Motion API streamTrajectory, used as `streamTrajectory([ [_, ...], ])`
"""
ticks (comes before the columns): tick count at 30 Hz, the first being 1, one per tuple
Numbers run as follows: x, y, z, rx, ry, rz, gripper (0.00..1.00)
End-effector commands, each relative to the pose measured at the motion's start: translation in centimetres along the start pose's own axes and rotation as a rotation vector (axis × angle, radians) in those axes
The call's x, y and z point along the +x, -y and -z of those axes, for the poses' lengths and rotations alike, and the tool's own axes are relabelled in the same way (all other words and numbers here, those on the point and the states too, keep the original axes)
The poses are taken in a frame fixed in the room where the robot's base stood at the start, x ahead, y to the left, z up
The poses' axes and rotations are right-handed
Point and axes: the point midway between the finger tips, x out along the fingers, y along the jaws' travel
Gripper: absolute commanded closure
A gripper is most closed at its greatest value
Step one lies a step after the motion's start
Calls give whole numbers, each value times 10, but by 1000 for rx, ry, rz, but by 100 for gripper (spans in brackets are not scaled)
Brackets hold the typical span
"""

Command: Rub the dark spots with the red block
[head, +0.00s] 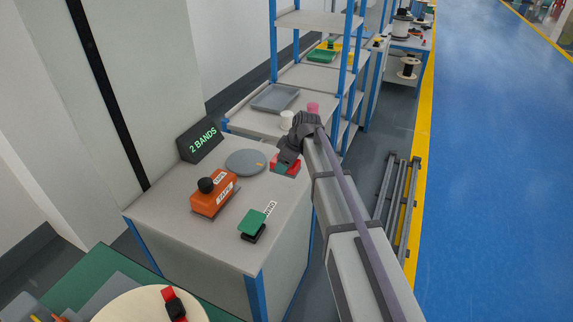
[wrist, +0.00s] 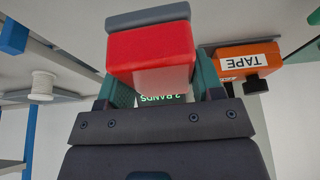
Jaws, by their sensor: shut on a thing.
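My gripper (head: 287,158) is over the back right part of the cabinet top, to the right of the round grey disc (head: 246,162). It is shut on the red block (head: 285,169). In the wrist view the red block (wrist: 152,58) sits between the two teal fingers of my gripper (wrist: 160,82), with a grey layer (wrist: 148,17) along its far side. In the head view the block is low, at or just above the cabinet top; I cannot tell whether it touches. I cannot make out dark spots in either view.
An orange tape block (head: 213,197) with a black knob and a green-and-black wind piece (head: 253,225) stand on the cabinet top (head: 195,235). A sign reading "2 BANDS" (head: 200,141) stands behind. A shelf with a grey tray (head: 275,97) and white spool (head: 287,120) is beyond.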

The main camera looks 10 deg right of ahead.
Motion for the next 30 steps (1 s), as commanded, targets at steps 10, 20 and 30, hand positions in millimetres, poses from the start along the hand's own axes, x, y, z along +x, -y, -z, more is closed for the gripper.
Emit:
streamTrajectory([
  [10,25,0,-11,1,0,0,62],
  [20,52,-1,-23,2,0,-1,62],
  [30,64,0,-38,1,7,-1,62],
])
